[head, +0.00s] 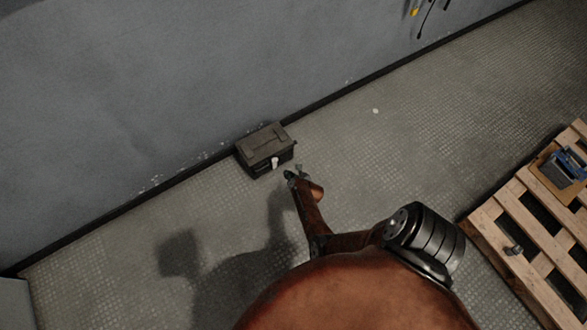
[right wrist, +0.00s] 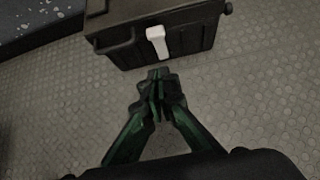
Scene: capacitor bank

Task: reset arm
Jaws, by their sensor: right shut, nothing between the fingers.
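My right gripper (head: 294,172) shows in the head view at the end of my arm, just in front of a dark box. In the right wrist view its green and black fingers (right wrist: 156,82) are shut together with nothing between them. The dark lidded box (head: 266,147) stands on the floor against the wall. It also shows at the top of the right wrist view (right wrist: 165,28), with a white latch (right wrist: 157,44) on its front facing the fingertips. The fingertips appear apart from the box. My left gripper is not in view.
A grey wall (head: 130,90) runs behind the box. Textured floor (head: 400,150) is mostly clear between box and pallet.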

